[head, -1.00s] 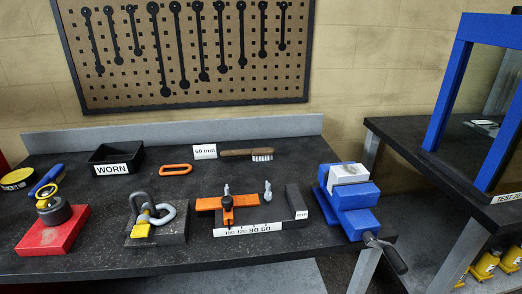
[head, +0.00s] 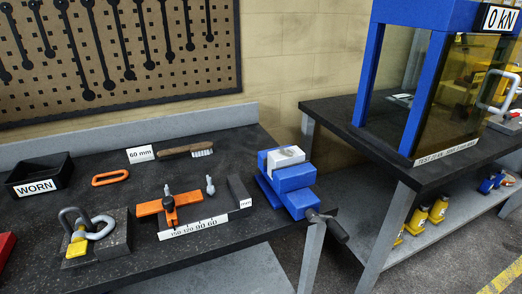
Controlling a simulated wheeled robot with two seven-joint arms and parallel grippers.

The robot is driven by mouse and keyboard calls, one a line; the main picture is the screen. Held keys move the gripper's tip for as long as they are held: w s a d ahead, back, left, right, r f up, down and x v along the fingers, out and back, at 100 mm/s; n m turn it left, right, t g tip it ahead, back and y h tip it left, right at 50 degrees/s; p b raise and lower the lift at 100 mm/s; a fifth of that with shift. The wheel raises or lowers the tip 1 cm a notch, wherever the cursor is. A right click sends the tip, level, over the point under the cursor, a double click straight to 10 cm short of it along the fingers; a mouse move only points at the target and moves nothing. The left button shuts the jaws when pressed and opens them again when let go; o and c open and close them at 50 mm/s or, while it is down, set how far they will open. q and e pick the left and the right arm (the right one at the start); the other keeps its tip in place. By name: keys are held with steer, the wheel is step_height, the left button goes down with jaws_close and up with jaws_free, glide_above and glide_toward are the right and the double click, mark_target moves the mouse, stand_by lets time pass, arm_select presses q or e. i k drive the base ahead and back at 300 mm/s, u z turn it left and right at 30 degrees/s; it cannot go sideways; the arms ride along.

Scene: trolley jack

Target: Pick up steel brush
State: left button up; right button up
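The steel brush (head: 187,150) lies at the back of the dark workbench, right of the white "60 mm" card. It has a brown wooden handle pointing left and pale bristles at its right end. Nothing covers it. Neither of my grippers shows in the head view.
The dark workbench (head: 130,265) also bears a black "WORN" bin (head: 38,178), an orange link (head: 110,177), a shackle block (head: 97,243), an orange-clamped measuring fixture (head: 185,213) and a blue vise (head: 288,182). A second table with a blue-framed test cabinet (head: 372,75) stands right.

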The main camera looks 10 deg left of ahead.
mark_target(197, 149)
steer(key=u, duration=0.55)
steer(key=k, duration=1.25)
steer(key=z, duration=0.3)
steer(key=i, duration=0.7)
steer(key=z, duration=0.5)
steer(key=i, duration=1)
steer(key=u, duration=0.5)
